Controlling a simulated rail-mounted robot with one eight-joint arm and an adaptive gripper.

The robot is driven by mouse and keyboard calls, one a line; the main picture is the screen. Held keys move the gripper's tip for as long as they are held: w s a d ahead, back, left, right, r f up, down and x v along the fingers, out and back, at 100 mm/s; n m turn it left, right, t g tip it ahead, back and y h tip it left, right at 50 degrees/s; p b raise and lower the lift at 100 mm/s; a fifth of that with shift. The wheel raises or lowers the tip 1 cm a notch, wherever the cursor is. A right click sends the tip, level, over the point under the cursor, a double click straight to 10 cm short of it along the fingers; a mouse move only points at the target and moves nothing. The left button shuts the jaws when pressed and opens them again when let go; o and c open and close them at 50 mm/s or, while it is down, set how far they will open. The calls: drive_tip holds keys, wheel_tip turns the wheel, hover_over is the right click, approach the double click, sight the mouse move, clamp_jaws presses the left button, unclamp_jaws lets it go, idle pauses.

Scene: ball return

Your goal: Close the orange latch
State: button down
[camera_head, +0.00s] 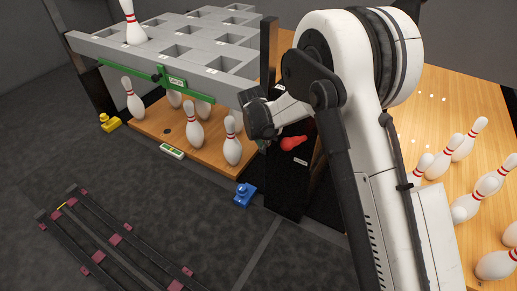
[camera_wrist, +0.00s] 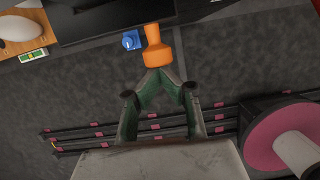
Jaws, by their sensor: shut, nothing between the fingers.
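The orange latch (camera_wrist: 157,52) is a flared knob on a narrower neck, at the top middle of the wrist view. In the head view a redder knob (camera_head: 292,142), which looks like the same latch, sticks out from the face of a black post (camera_head: 291,185). My gripper (camera_wrist: 160,78) is shut and empty, its green fingers meeting in a point just below the wide end of the latch. I cannot tell whether the tips touch it. In the head view my dark gripper (camera_head: 259,113) is up and left of the knob, its fingertips not clear.
A blue block (camera_wrist: 131,40) shows beside the latch in the wrist view and on the floor in the head view (camera_head: 244,195). A grey pin rack (camera_head: 170,45) with standing pins is left of the post. Rails (camera_head: 115,240) run along the floor; pins crowd the wooden lane at right.

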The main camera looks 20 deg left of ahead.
drive_tip(key=s+a+r+p, duration=0.2)
drive_tip(key=s+r, duration=0.4)
drive_tip(key=r, duration=0.4)
drive_tip(key=s+d+r+m+t+y+p, duration=0.1)
drive_tip(key=s+d+r+m+p, duration=0.15)
drive_tip(key=d+r+m, duration=0.65)
drive_tip(key=s+d+r+m+t+p, duration=0.1)
drive_tip(key=s+d+r+m, duration=0.35)
drive_tip(key=d+r, duration=0.8)
drive_tip(key=s+d+r+m+t+p, duration=0.1)
drive_tip(key=s+d+r+m+p, duration=0.1)
drive_tip(key=s+d+m, duration=0.7)
drive_tip(key=s+d+r+m+t+p, duration=0.1)
drive_tip(key=s+d+r+m, duration=0.3)
drive_tip(key=s+d+m, duration=0.5)
drive_tip(key=shift+s+d+m+t+p, duration=0.15)
drive_tip(key=shift+s+m+t+p, duration=0.25)
drive_tip(key=shift+s+p, duration=0.35)
